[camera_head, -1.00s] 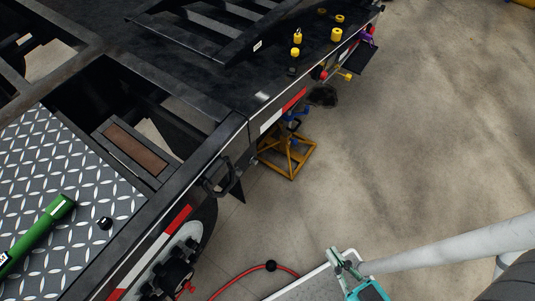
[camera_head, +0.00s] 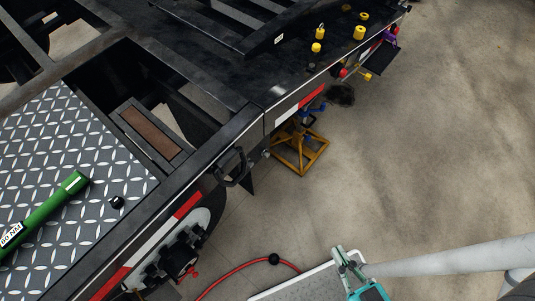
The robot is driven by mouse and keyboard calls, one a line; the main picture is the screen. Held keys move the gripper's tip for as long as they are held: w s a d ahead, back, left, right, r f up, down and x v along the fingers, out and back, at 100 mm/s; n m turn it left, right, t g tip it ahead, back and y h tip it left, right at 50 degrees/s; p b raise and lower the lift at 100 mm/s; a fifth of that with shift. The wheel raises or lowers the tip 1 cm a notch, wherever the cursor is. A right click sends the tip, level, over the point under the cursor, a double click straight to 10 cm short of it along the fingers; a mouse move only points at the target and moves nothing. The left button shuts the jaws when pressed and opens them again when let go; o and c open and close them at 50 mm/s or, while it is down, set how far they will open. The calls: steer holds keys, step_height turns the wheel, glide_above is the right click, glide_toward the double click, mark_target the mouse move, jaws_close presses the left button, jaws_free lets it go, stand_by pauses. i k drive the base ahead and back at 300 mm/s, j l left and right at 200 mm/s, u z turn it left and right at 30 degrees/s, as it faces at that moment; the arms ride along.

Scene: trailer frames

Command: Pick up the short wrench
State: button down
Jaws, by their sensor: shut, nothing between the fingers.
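I cannot make out a short wrench in this view. My gripper (camera_head: 342,256) shows at the bottom, right of centre, at the end of my pale arm. Its fingers are close together and hold nothing. It is over or beside a pale flat surface with a light rim (camera_head: 300,287), well apart from the trailer frame.
The black trailer frame (camera_head: 215,135) fills the left and top. A green cylinder (camera_head: 45,215) lies on its diamond-plate deck (camera_head: 85,140). Several yellow parts (camera_head: 359,33) stand at its far end. A yellow stand (camera_head: 300,155) is under its edge. Open concrete floor (camera_head: 440,140) lies right.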

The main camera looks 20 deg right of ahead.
mark_target(22, 228)
steer(key=u, duration=1.4)
